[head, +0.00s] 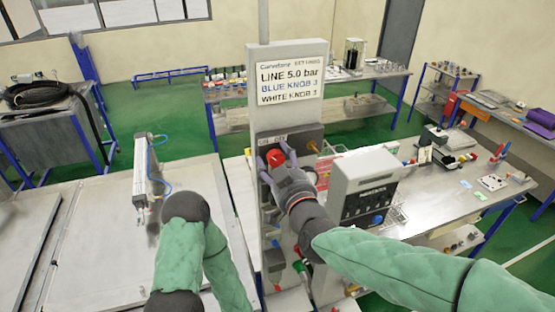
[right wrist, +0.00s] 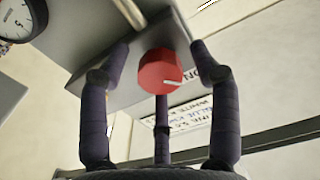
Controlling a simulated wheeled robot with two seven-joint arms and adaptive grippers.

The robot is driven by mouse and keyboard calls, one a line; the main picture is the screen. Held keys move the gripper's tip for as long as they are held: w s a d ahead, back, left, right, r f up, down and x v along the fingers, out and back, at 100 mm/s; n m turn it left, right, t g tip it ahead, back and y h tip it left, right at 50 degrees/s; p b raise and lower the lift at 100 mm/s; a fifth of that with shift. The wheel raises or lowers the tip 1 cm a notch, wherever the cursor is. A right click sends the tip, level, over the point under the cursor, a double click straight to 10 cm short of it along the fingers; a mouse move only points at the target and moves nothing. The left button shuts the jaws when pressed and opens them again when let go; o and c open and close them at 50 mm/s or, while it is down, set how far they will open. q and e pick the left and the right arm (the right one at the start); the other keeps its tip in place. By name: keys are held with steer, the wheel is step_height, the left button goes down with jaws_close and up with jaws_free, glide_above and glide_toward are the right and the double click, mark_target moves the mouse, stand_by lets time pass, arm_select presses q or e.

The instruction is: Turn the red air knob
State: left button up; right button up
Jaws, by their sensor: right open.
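The red air knob (head: 275,157) sits on the front of a dark block on the grey upright panel in the middle of the head view. In the wrist view the fingers (right wrist: 160,85) stand apart on both sides of the knob, with a third finger below; I cannot tell whether any touches. My left arm shows at the lower left, but its gripper cannot be made out.
A sign (head: 291,74) with line and knob settings is above the knob. A grey box with a blue knob (head: 378,219) stands to the right. A pressure gauge (right wrist: 18,18) shows in the wrist view. A pneumatic cylinder (head: 141,170) is over the pale lids at left.

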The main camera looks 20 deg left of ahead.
steer(key=c, duration=1.1)
steer(key=shift+c, duration=0.2)
